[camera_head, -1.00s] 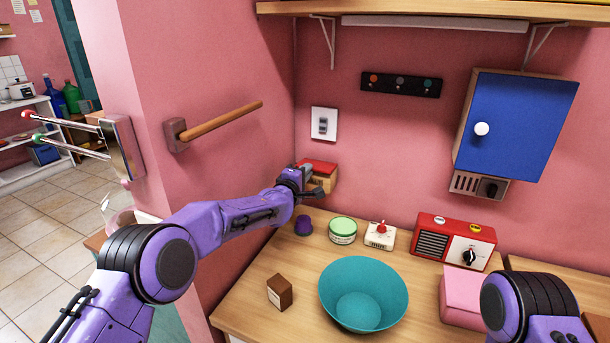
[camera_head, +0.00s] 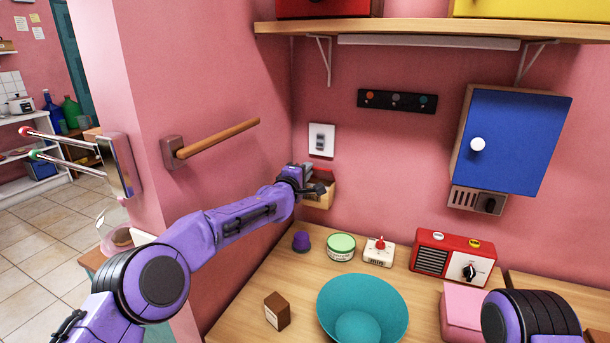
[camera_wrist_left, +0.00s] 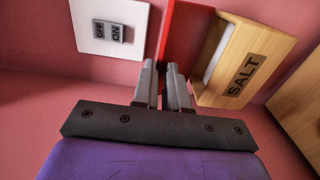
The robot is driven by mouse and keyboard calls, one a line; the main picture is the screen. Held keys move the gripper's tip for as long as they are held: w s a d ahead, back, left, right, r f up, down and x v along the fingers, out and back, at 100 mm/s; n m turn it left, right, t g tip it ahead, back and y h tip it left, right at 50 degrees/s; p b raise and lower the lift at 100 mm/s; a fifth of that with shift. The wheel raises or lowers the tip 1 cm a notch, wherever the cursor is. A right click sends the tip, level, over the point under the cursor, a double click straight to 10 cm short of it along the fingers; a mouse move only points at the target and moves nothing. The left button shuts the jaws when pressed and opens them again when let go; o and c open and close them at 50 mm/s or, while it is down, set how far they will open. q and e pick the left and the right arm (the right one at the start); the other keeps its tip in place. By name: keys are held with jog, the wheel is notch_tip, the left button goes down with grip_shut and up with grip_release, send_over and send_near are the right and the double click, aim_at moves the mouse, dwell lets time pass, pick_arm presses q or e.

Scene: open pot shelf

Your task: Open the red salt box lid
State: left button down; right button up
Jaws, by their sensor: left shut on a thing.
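The wooden salt box (camera_head: 322,200) is fixed to the pink wall, left of the middle. In the left wrist view the box (camera_wrist_left: 238,62) shows its SALT label and a pale inside. Its red lid (camera_wrist_left: 186,38) stands swung up, away from the open top. My left gripper (camera_head: 312,180) is at the box and partly covers it. In the left wrist view its fingers (camera_wrist_left: 163,75) are close together at the lid's edge, shut on it. Part of my right arm shows at bottom right in the head view; its gripper is out of view.
A light switch (camera_head: 321,139) is on the wall close to the lid. A wooden rod (camera_head: 220,138) juts from the left wall. A purple cup (camera_head: 301,241), a green-lidded tin (camera_head: 341,247), a timer (camera_head: 378,252), a red radio (camera_head: 452,257) and a teal bowl (camera_head: 362,305) stand below.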

pick_arm(q)
jog(key=c, duration=1.8)
grip_release()
jog(key=shift+r, duration=0.2)
jog(key=o, duration=0.6)
jog(key=shift+s, duration=0.2)
jog(key=shift+c, duration=0.2)
jog(key=b+v, duration=0.3)
jog(key=v, duration=0.7)
jog(key=shift+a+b, duration=0.15)
jog(key=shift+b, duration=0.15)
jog(key=shift+s+f, duration=0.1)
